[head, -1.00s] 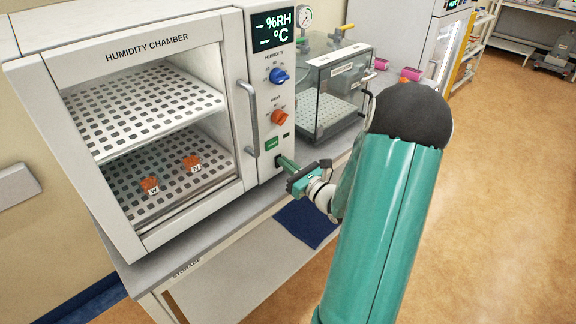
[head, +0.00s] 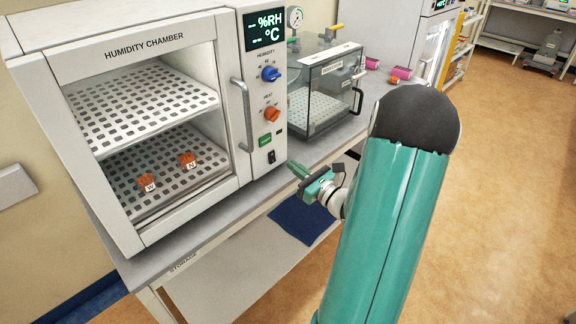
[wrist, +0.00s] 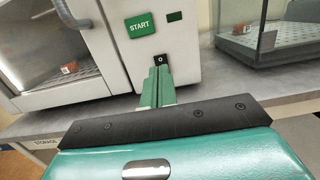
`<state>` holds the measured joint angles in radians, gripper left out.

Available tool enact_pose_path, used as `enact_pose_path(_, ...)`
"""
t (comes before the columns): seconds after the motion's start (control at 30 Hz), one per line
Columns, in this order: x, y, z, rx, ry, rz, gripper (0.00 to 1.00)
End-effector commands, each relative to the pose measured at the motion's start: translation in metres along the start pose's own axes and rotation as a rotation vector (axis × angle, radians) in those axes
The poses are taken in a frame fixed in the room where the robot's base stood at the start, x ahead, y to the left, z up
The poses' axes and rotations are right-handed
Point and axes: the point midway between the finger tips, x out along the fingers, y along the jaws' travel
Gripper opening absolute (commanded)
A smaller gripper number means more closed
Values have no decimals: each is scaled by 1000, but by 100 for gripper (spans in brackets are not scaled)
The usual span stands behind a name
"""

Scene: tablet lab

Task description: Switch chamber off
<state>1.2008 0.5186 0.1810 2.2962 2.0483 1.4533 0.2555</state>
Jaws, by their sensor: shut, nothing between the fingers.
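The humidity chamber (head: 137,60) stands on the bench at the left, its window showing two perforated shelves. Its display (head: 264,30) is lit with "-- %RH" and "-- °C". The black power rocker switch (head: 271,157) is low on the control panel, under the green START button (head: 265,141); in the wrist view the switch (wrist: 70,67) carries a "0" mark, its lower part hidden by my fingers. My gripper (head: 292,165) is shut and empty, a little in front of and right of the switch, apart from it in the head view. The fingers (wrist: 157,72) also point at the panel in the wrist view.
Two orange pieces labelled W (head: 147,182) and N (head: 187,160) sit on the lower shelf. A blue knob (head: 271,74), an orange knob (head: 272,115) and a door handle (head: 243,115) stick out nearby. A clear desiccator box (head: 325,90) stands at the right.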

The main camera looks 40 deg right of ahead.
Motion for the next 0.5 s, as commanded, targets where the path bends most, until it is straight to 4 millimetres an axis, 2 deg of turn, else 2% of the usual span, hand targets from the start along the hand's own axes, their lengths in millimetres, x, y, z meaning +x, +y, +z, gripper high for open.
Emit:
enact_pose_path(0.3, -55, -3, 14, -1, 1, -1, 0)
enact_pose_path(0.5, -70, -2, 18, 0, 0, 1, 0)
